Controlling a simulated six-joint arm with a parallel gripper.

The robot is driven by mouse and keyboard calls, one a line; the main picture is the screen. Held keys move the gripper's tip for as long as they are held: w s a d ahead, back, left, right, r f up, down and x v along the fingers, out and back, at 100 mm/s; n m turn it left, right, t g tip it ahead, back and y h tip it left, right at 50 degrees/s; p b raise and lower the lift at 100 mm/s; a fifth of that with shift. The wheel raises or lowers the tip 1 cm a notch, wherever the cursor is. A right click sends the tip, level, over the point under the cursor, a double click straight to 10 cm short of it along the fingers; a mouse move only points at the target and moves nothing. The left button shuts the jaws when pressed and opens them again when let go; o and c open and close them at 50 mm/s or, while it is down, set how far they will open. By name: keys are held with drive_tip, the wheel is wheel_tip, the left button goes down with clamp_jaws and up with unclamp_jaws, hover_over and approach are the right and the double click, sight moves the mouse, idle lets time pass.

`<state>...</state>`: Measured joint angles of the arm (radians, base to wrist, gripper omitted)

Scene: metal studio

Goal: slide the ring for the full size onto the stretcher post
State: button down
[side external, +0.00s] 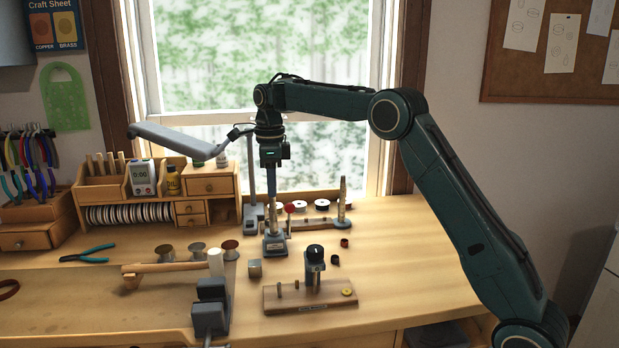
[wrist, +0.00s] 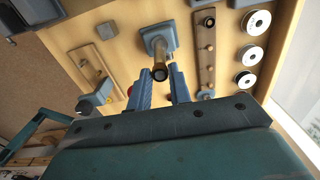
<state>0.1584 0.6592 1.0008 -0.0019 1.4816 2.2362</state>
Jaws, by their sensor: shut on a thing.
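The stretcher has a grey base (side external: 275,246) on the bench, with an upright post (side external: 272,222) and a red-knobbed lever (side external: 289,208) beside it. My gripper (side external: 271,198) points straight down over the post, its narrow fingers in line with it. In the wrist view my gripper (wrist: 161,76) has a finger on each side of a small brownish, dark-centred round piece (wrist: 160,73), seemingly the ring. It lines up with the post above the grey base (wrist: 158,38). I cannot tell whether the ring is around the post or just above it.
A wooden board (side external: 280,305) with pegs and a dark black-topped piece (side external: 315,262) stands in front. Small dark red rings (side external: 344,243) lie to the right. A pegged rack (side external: 318,223) with a tapered mandrel (side external: 342,195) is close behind. A grey cube (side external: 255,268) sits front-left.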

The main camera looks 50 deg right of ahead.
drive_tip(key=shift+f, duration=0.15)
drive_tip(key=c, duration=1.2)
unclamp_jaws()
drive_tip(key=shift+r, duration=3.75)
